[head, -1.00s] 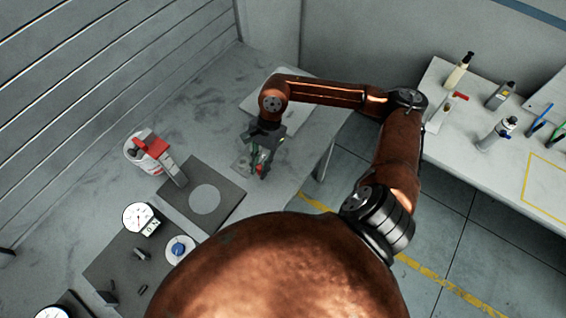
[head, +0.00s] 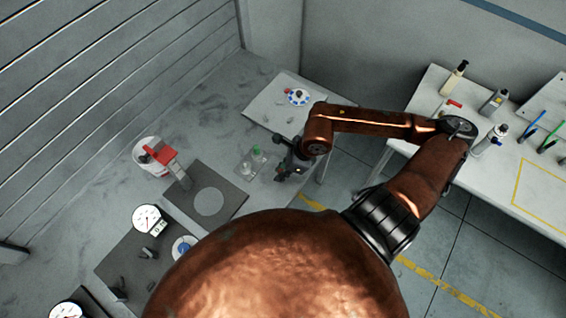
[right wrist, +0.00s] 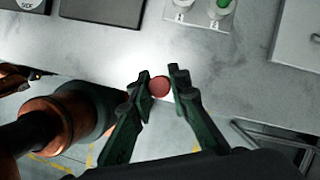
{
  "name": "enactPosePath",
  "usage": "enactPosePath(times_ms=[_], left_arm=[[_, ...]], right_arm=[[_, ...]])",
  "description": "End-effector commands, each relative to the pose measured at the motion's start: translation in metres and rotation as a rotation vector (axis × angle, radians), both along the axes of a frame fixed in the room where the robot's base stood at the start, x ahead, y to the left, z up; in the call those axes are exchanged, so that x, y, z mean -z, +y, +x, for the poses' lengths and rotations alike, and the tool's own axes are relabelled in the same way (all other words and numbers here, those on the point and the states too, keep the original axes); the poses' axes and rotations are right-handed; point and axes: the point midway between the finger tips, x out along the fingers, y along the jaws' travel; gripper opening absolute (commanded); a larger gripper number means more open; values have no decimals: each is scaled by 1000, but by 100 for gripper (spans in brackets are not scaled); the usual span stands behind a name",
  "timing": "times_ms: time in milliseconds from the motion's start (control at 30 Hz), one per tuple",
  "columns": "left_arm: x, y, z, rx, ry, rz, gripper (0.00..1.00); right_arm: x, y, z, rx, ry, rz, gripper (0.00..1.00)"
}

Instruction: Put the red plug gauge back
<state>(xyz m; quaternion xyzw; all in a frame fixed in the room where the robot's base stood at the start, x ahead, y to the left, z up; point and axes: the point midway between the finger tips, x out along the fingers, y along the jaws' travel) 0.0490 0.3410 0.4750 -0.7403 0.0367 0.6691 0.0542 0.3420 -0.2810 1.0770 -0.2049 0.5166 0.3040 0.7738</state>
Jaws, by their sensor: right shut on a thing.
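My right gripper (head: 281,174) is in the head view, right of the gauge holder and near the table's edge. In the right wrist view its fingers (right wrist: 159,86) are closed on the red plug gauge (right wrist: 159,87), which shows as a round red end between the fingertips. I cannot make out the gauge in the head view. The small grey holder (head: 246,166) lies on the table with a green plug gauge (head: 256,149) in it. The holder also shows at the top of the right wrist view (right wrist: 196,17), apart from the gripper. My left gripper is not in view.
A dark plate (head: 180,205), a red-topped device (head: 160,155) and a dial gauge (head: 147,218) stand left. A second table (head: 495,170) with bottles stands right, across a floor gap.

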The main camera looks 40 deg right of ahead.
Motion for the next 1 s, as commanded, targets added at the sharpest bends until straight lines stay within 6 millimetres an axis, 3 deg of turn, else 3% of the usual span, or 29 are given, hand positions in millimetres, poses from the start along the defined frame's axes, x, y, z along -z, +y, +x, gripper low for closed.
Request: enactPosePath(times_ms=[200,400,700,1000], left_arm=[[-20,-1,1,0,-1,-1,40],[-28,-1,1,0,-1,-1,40],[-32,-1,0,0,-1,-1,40],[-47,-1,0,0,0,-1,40]], right_arm=[[21,-36,38,5,3,2,0],[58,-54,59,2,1,2,0],[81,-67,72,-1,1,2,0],[110,-66,72,-2,-1,1,0]])
